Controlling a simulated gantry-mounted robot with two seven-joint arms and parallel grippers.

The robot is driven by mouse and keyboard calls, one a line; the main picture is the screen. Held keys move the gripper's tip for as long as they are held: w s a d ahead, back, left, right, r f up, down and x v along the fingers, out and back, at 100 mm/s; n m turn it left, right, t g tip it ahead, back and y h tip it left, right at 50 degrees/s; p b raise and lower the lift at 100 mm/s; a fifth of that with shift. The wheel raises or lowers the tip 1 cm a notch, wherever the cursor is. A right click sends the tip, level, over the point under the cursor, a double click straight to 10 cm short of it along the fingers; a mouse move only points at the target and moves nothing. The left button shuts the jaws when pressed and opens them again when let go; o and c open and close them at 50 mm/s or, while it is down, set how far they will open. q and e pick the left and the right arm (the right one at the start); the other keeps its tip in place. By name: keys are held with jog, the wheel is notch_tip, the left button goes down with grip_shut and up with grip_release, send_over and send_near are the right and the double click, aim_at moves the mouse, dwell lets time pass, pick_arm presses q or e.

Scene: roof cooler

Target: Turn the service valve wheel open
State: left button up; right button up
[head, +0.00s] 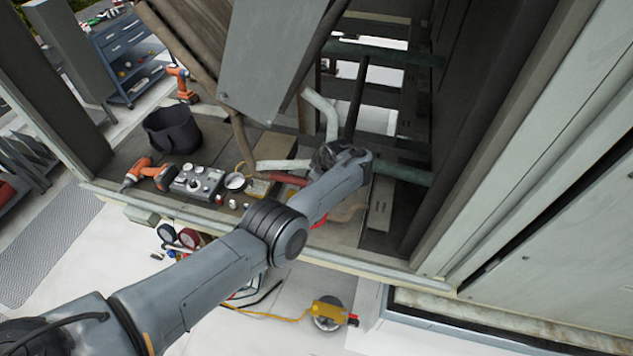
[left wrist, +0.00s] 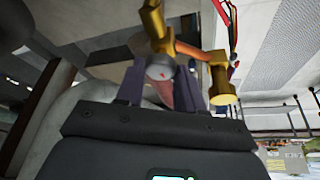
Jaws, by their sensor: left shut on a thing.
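In the left wrist view a brass-coloured valve body with fittings (left wrist: 222,84) stands just beyond my left gripper (left wrist: 162,80). Between the two dark fingers is a small round grey part with a reddish piece below it, which looks like the service valve wheel (left wrist: 160,72). The fingers are closed on it from both sides. Its rim is mostly hidden, so I cannot tell how far it is turned. In the head view my left arm reaches into the open cooler bay, and its wrist hides the fingers and the wheel. My right gripper is not in view.
Pale pipes (head: 283,165) and a green pipe (head: 403,174) run close to my wrist. A grey panel (head: 265,50) hangs above it.

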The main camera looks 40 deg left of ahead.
pick_arm(q)
jog(key=o, duration=1)
jog(key=shift+r, duration=0.1)
jog(key=p+v, duration=0.5)
jog(key=v, duration=0.5)
jog(key=shift+d+r, duration=0.15)
jog(key=shift+r, duration=0.1)
